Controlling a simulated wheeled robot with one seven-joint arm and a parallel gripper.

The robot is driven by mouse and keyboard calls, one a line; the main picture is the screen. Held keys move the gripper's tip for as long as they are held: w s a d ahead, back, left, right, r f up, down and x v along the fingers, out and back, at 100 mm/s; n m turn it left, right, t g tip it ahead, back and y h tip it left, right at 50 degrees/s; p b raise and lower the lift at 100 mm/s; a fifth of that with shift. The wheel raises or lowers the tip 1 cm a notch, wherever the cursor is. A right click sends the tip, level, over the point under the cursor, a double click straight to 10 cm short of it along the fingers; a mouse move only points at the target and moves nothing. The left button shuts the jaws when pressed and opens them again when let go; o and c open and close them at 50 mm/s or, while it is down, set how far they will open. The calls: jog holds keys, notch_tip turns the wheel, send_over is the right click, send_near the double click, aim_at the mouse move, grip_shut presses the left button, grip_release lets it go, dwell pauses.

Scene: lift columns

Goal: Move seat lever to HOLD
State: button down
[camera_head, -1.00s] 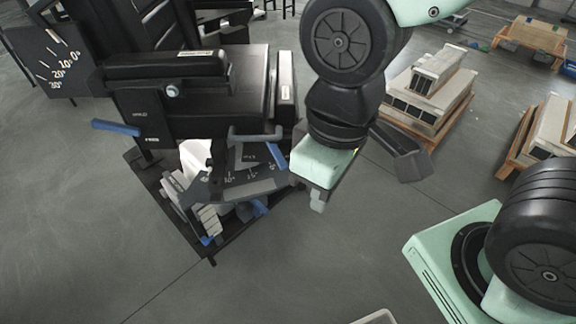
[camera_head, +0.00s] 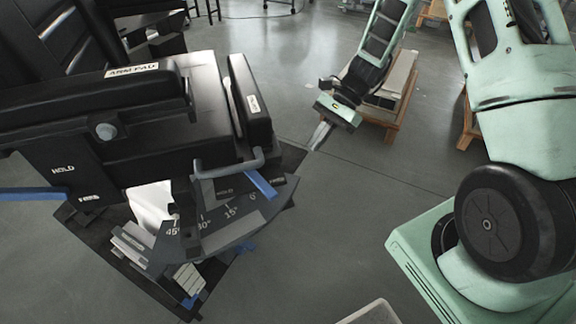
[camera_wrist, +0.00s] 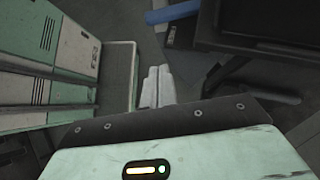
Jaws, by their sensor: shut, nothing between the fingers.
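A black seat (camera_head: 150,110) stands at the left in the head view. A blue lever (camera_head: 35,194) sticks out left from its side panel (camera_head: 70,165), which has a HOLD label above a second, unreadable label. Another blue lever (camera_head: 262,184) lies at the front, beside a grey handle (camera_head: 230,170) and a plate also marked HOLD. I cannot tell which is the seat lever. My gripper (camera_head: 320,135) is shut and empty, right of the seat and apart from both levers. Its fingers show in the wrist view (camera_wrist: 157,88), with a blue bar (camera_wrist: 172,12) beyond them.
A grey angle scale (camera_head: 230,222) and stacked light weights (camera_head: 135,240) sit low at the seat's front, on a dark base plate (camera_head: 75,220). A loaded pallet (camera_head: 392,100) stands behind my gripper. Open floor (camera_head: 340,230) lies between the seat and my base.

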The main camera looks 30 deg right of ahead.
send_near(283, 180)
jog(key=s+a+f, duration=0.3)
jog(key=f, duration=0.1)
jog(key=shift+s+a+f, duration=0.1)
jog(key=shift+s+a, duration=0.1)
jog(key=shift+a, duration=1)
jog(key=shift+s+a, duration=0.2)
jog(key=shift+a, duration=0.95)
jog(key=shift+a, duration=0.1)
